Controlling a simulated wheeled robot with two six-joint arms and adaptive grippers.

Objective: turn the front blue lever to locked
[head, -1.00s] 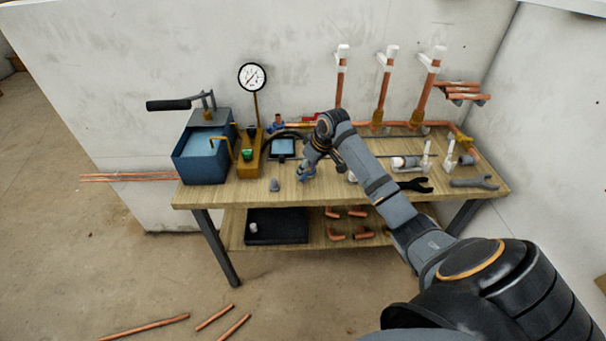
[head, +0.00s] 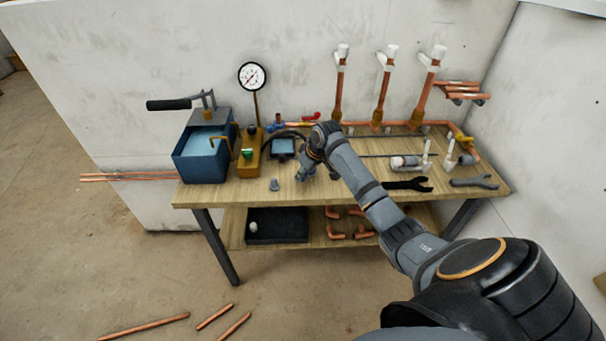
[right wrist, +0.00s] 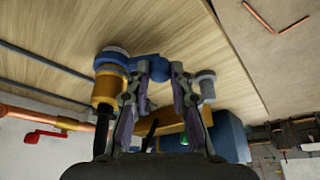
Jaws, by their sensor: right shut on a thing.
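In the right wrist view, the front blue lever (right wrist: 148,67) reaches from a round blue cap on a brass valve body (right wrist: 108,86) to between my fingertips. My right gripper (right wrist: 160,72) is shut on this lever. In the head view, my right gripper (head: 304,174) is low over the front middle of the workbench (head: 225,196). There the gripper and wrist hide the lever and its valve. I cannot read the lever's locked mark. My left gripper is not in view.
A blue pump tank (head: 190,165), a brass block with a green button (head: 250,160) and a small grey fitting (head: 274,185) lie left of the gripper. A red lever (head: 312,117) is on the back pipe. Black pliers (head: 408,185) lie to the right.

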